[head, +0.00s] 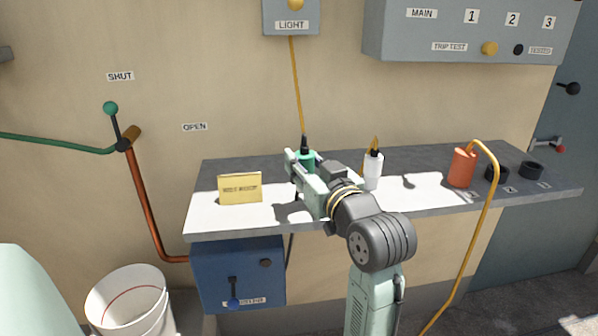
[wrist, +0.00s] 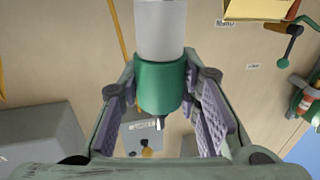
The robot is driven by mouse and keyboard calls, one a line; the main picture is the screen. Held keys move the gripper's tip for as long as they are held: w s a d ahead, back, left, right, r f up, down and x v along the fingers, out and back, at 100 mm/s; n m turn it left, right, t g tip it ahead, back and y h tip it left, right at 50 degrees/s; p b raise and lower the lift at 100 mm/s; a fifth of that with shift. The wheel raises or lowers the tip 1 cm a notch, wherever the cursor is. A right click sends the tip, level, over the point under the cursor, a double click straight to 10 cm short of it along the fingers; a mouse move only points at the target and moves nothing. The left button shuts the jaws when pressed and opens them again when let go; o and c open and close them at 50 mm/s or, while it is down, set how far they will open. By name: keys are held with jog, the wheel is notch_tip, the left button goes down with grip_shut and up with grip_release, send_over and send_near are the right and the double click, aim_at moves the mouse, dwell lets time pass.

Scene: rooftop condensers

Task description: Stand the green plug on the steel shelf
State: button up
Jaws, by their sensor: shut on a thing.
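The green plug (head: 306,158), with a black top, is in my gripper (head: 299,167) over the left-middle of the steel shelf (head: 418,194). In the wrist view, the green plug (wrist: 160,86) is between both pads of my gripper (wrist: 160,104); a pale cylindrical part extends from it toward the top of the picture. The gripper is shut on the green part. My arm and fingers hide the plug's lower end in the head view, so I cannot tell whether it touches the shelf.
A yellow sign (head: 240,188) stands left of the gripper. A white bottle (head: 373,171) stands close on its right. Farther right are an orange cylinder (head: 462,168) with a yellow cord and black rings (head: 531,170). The shelf between bottle and orange cylinder is clear.

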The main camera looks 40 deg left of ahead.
jog(key=shift+a, duration=0.3)
jog(key=f, duration=0.1)
jog(key=a+f, duration=0.1)
jog(key=shift+w+a+f+p, duration=0.1)
jog(key=shift+w+f+p, duration=0.05)
jog(key=shift+f+p, duration=0.15)
jog(key=shift+f, duration=0.5)
jog(key=shift+f, duration=0.2)
jog(key=o, duration=1.2)
jog(key=shift+r, duration=0.15)
